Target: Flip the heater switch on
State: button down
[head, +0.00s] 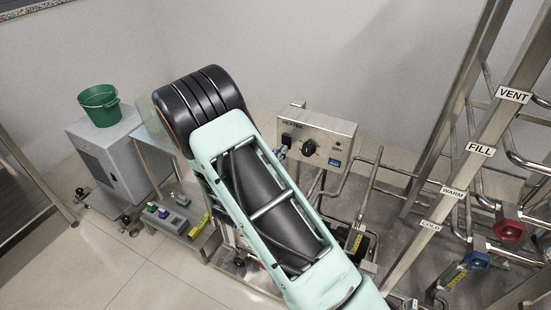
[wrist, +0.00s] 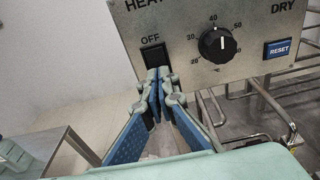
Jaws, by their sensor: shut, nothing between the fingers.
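The heater panel (head: 328,131) is a steel box in the middle of the head view, and it fills the top of the wrist view (wrist: 255,60). The heater switch (wrist: 153,56) is a black rocker under the word OFF, at the panel's left; it also shows in the head view (head: 287,139). My gripper (wrist: 158,72) is shut and empty. Its fingertips are just at the lower edge of the switch; I cannot tell whether they touch it. The tips cover the switch's bottom edge. In the head view my gripper (head: 281,152) is mostly hidden behind my arm.
A black dial (wrist: 217,44) and a blue RESET button (wrist: 278,48) sit right of the switch. Steel pipes with a red valve handle (head: 509,229) and a blue one (head: 476,260) stand at right. A green bucket (head: 100,106) sits on a grey cabinet (head: 108,153) at left.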

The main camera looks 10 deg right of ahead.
jog(key=shift+w+d, duration=0.1)
dwell(0.3)
jog(key=shift+w+d+f+t+b, duration=0.15)
jog(key=shift+w+t+b, duration=0.15)
jog(key=shift+b, duration=0.6)
jog(key=shift+s, duration=0.1)
